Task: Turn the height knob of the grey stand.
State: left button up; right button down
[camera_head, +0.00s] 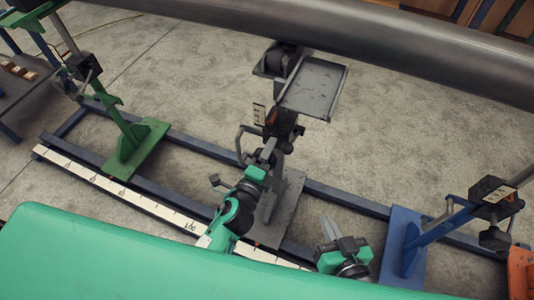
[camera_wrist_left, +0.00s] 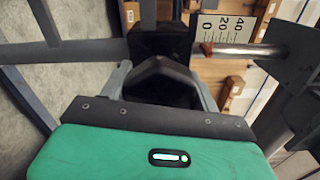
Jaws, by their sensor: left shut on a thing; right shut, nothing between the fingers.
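The grey stand (camera_head: 284,200) stands on the blue-grey rail frame, its tray (camera_head: 313,88) and roller near the pipe. A dark clamp block (camera_head: 284,124) sits on its column, with a small white scale plate (camera_head: 259,115) beside it. My left gripper (camera_head: 268,150) reaches up to this block from below and is shut on a dark part that I take for the height knob. In the left wrist view the fingers (camera_wrist_left: 163,78) flank a black body; the knob's outline is mostly hidden. The scale (camera_wrist_left: 228,27) reads 0, 20, 40 with a red pointer near 0. My right gripper (camera_head: 330,228) is shut and empty.
A large grey pipe (camera_head: 330,30) crosses the top. A green stand (camera_head: 135,140) is at left and a blue stand (camera_head: 405,240) at right. A white ruler (camera_head: 130,195) lies along the front rail. Concrete floor is clear between the stands.

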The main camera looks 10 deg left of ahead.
pick_arm(q)
jog(key=n, duration=0.3)
pick_arm(e)
jog(key=shift+d+g, duration=0.3)
jog(key=shift+g, duration=0.1)
pick_arm(q)
jog(key=shift+n, duration=0.4)
pick_arm(e)
jog(key=shift+d, duration=0.2)
jog(key=shift+f, duration=0.1)
pick_arm(q)
jog(key=o, duration=1)
pick_arm(e)
jog(key=shift+a, duration=0.15)
pick_arm(q)
jog(key=shift+s, duration=0.15)
jog(key=s+a, duration=0.1)
jog(key=s, duration=0.8)
jog(key=s+a, duration=0.1)
jog(key=s, duration=0.3)
jog(key=shift+s+a, duration=0.2)
jog(key=shift+a, duration=0.15)
pick_arm(e)
jog(key=shift+a, duration=0.2)
jog(key=shift+t, duration=0.3)
